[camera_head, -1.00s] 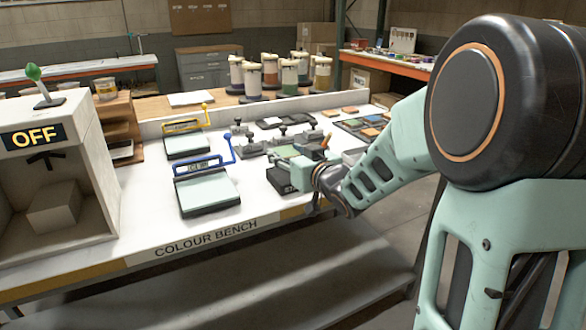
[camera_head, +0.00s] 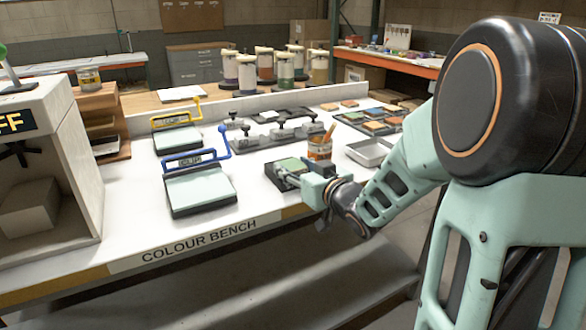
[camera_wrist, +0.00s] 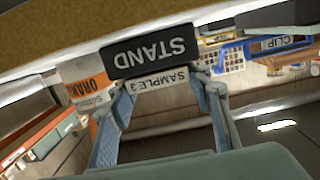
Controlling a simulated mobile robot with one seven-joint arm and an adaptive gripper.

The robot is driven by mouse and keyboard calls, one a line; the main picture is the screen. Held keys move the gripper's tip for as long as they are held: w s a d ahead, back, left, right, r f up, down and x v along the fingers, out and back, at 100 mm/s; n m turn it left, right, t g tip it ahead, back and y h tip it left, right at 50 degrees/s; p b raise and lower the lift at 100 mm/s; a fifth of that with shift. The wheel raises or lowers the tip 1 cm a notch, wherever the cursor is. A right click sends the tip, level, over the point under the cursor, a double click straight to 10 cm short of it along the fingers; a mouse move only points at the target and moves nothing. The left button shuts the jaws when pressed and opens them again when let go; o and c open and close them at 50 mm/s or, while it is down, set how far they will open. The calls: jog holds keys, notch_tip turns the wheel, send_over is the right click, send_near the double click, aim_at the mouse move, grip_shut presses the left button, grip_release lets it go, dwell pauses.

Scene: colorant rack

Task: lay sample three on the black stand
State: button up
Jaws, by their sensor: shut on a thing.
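The black stand (camera_head: 272,182) sits near the bench's front edge; its STAND label (camera_wrist: 150,52) shows upside down in the wrist view. Sample three (camera_head: 291,164) is a green-topped piece lying level at the stand's top. Its SAMPLE 3 label (camera_wrist: 158,82) sits directly against the stand label in the wrist view, with no clear gap. My gripper (camera_head: 290,180) is shut on sample three from the right front. In the wrist view its two fingers (camera_wrist: 165,92) flank the label. The sample's underside is hidden, so full contact with the stand cannot be told.
An orange-labelled jar (camera_head: 319,149) with a stick stands just behind my gripper. Several black-knobbed tools (camera_head: 262,138) stand behind.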

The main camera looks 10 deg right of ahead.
jog(key=shift+f, duration=0.15)
jog(key=o, duration=1.1)
jog(key=shift+c, duration=0.2)
jog(key=shift+s+d+r, duration=0.15)
jog(key=shift+s+r, duration=0.1)
jog(key=v, duration=1.1)
jog(key=shift+s, duration=0.25)
